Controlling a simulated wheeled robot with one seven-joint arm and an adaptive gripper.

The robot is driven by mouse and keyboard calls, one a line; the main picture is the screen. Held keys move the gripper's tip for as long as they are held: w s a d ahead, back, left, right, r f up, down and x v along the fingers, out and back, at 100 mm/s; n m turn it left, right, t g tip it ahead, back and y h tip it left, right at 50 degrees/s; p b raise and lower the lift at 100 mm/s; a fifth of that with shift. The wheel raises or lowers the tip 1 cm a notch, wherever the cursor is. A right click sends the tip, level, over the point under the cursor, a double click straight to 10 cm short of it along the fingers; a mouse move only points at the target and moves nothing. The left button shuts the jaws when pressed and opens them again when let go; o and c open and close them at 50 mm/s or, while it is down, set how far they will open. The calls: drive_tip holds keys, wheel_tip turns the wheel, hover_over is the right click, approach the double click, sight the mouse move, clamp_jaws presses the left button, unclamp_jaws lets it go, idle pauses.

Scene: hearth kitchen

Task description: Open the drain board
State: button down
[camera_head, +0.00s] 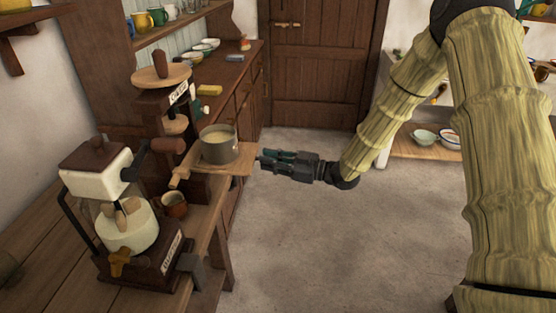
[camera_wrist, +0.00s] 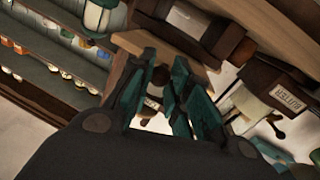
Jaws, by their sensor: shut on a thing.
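The drain board, a pale wooden slab (camera_head: 243,166), juts out to the right from the dark wooden press (camera_head: 152,103) in the head view. A grey pot (camera_head: 218,149) with pale contents stands on it. My gripper (camera_head: 262,158) is at the board's right end, its teal fingers shut on the board's small dark knob. In the wrist view the board's pale underside or edge (camera_wrist: 168,50) lies beyond the fingertips, and the round dark knob (camera_wrist: 160,76) shows between the fingers of my gripper (camera_wrist: 165,65). The fingers partly hide the knob.
The floor (camera_head: 330,220) beside the counter is clear up to the wooden door (camera_head: 318,60).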

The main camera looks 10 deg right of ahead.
drive_tip(key=shift+s+a, duration=0.1)
drive_tip(key=c, duration=1.3)
unclamp_jaws()
drive_tip(key=v, duration=1.2)
